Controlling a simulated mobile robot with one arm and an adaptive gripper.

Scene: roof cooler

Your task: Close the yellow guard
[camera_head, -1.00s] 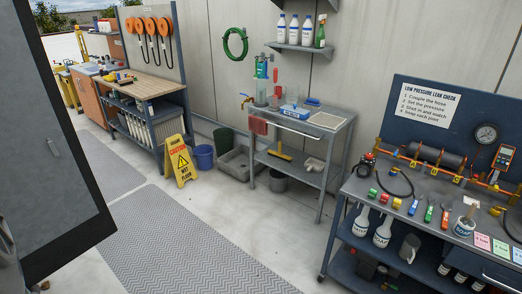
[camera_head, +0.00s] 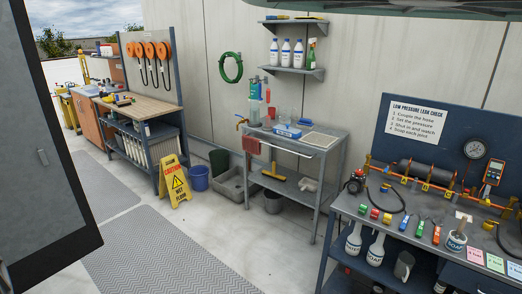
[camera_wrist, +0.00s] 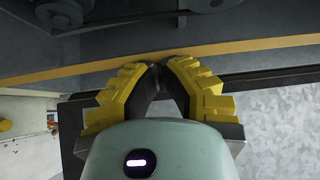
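In the wrist view, a long yellow strip (camera_wrist: 255,45) runs across a grey metal structure, just beyond my fingertips. It may be the edge of the yellow guard, but I cannot tell for sure. My gripper (camera_wrist: 162,64) has yellow ribbed fingers with dark inner pads. The tips meet in front of the strip and look shut, with nothing visible between them. Whether they touch the strip is unclear. My gripper does not show in the head view, and no guard is clearly recognisable there.
A large grey panel (camera_head: 45,150) with a dark edge stands close at left. A yellow wet-floor sign (camera_head: 174,183), a blue bucket (camera_head: 198,178), a sink bench (camera_head: 330,148) and a leak-check bench (camera_head: 400,238) stand beyond. Floor between the panel and benches is mostly clear.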

